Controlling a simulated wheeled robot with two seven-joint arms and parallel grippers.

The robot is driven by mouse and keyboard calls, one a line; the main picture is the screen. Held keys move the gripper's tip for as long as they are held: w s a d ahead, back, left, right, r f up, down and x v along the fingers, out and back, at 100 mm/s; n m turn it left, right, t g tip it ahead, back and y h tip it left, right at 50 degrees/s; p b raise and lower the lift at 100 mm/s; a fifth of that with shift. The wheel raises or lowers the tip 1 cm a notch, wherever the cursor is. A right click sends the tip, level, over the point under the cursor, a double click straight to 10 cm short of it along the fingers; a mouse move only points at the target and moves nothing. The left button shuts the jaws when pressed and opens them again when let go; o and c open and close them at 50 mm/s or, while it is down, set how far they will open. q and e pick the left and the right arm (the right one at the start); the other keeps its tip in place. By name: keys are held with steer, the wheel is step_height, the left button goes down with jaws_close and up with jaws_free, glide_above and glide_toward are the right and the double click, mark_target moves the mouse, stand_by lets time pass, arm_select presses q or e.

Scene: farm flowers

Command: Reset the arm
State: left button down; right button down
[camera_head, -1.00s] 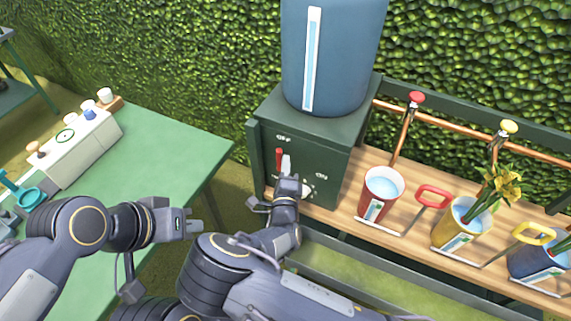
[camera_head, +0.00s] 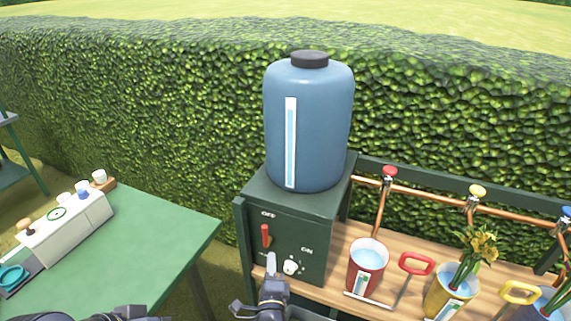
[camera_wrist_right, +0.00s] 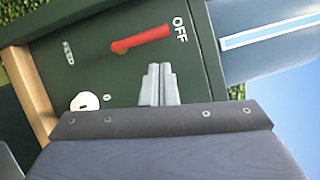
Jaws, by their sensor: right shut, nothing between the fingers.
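My right gripper (camera_head: 271,262) is shut and empty in front of the dark green box (camera_head: 318,215) under the blue tank. Its fingertips are just below the red lever (camera_head: 266,235), left of a round white knob (camera_head: 291,267). The lever stands roughly upright beneath the "OFF" mark. In the right wrist view the closed fingers (camera_wrist_right: 159,84) point at the box face, apart from the red lever (camera_wrist_right: 141,39). The white knob (camera_wrist_right: 84,101) shows to their left. Only a sliver of my left arm shows at the bottom edge of the head view; its gripper is out of frame.
A blue tank (camera_head: 307,125) stands on the box. On the wooden bench to the right are a red bucket (camera_head: 366,266), a yellow bucket (camera_head: 447,298) and a blue bucket, below copper pipe taps. A green table (camera_head: 150,240) at left holds a white unit (camera_head: 65,227).

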steer(key=d+r+m+g+h, duration=0.3)
steer(key=d+m+h, duration=0.2)
steer(key=d+m, duration=0.3)
steer(key=d+r+m+g+h, duration=0.3)
steer(key=d+m+h, duration=0.3)
steer(key=d+m, duration=0.3)
steer(key=s+d+m+g, duration=0.7)
steer(key=d+m+g, duration=0.1)
steer(key=d+m, duration=0.3)
steer(key=s+d+r+m+g+y, duration=0.2)
steer(key=s+m+y, duration=0.1)
steer(key=s+m, duration=0.3)
steer(key=s+d+r+m+g+y, duration=0.2)
steer(key=s+m+y, duration=0.1)
steer(key=s+m, duration=0.25)
steer(key=s+a+r+m+t+y, duration=0.4)
steer(key=s+r+m+y, duration=0.3)
steer(key=m, duration=0.8)
steer(key=shift+s+a+r+t, duration=0.25)
steer(key=shift+s+r, duration=0.35)
steer(key=shift+s, duration=0.5)
steer(key=shift+d, duration=0.15)
